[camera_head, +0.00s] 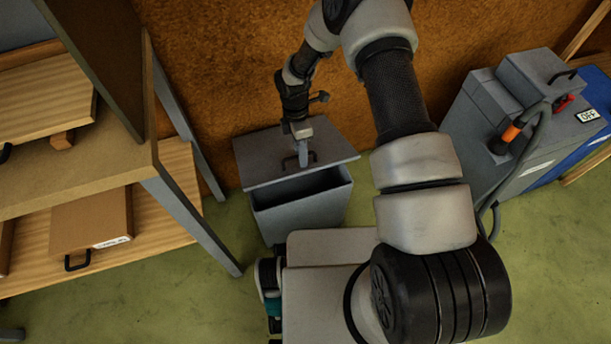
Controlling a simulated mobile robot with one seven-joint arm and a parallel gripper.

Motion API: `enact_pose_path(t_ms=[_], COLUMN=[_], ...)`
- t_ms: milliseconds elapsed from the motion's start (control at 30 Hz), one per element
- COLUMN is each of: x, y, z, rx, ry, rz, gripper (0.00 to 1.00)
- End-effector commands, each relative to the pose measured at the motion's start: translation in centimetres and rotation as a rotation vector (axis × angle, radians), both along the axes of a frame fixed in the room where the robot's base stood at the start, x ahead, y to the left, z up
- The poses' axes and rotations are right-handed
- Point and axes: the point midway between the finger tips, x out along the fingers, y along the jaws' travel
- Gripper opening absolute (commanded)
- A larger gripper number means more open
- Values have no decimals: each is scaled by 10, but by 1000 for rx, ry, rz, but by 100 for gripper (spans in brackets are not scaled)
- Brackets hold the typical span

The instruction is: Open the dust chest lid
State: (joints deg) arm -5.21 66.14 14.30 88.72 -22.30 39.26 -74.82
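The dust chest (303,207) is a grey box on the green floor against the brown wall. Its flat grey lid (256,160) is tilted up at the front, and a dark gap shows between it and the chest's front rim. A dark handle (290,163) sits on the lid near its front edge. My gripper (304,160) reaches down from above at the handle, seemingly touching it. The fingers are small in this view, so I cannot tell whether they are shut on the handle.
A wooden shelf unit (158,210) with grey legs stands at the left, holding a brown case (92,221). A grey machine (520,110) with a hose and an orange-banded part stands at the right. Green floor (190,262) is clear between shelf and chest.

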Motion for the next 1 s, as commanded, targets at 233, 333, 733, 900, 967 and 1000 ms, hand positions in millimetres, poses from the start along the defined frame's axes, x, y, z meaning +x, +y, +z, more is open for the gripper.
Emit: enact_pose_path(t_ms=[233, 333, 733, 900, 967, 1000], x=[-29, -35, -42, -42, -42, -42], y=[-4, -6, -8, -8, -8, -9], z=[-46, -62, -86, -86, -86, -85], rx=[-1, -1, 1, 1, 0, 2], ry=[7, 6, 5, 5, 5, 6], rz=[2, 1, 1, 1, 0, -2], gripper=[28, 28, 28, 28, 28, 28])
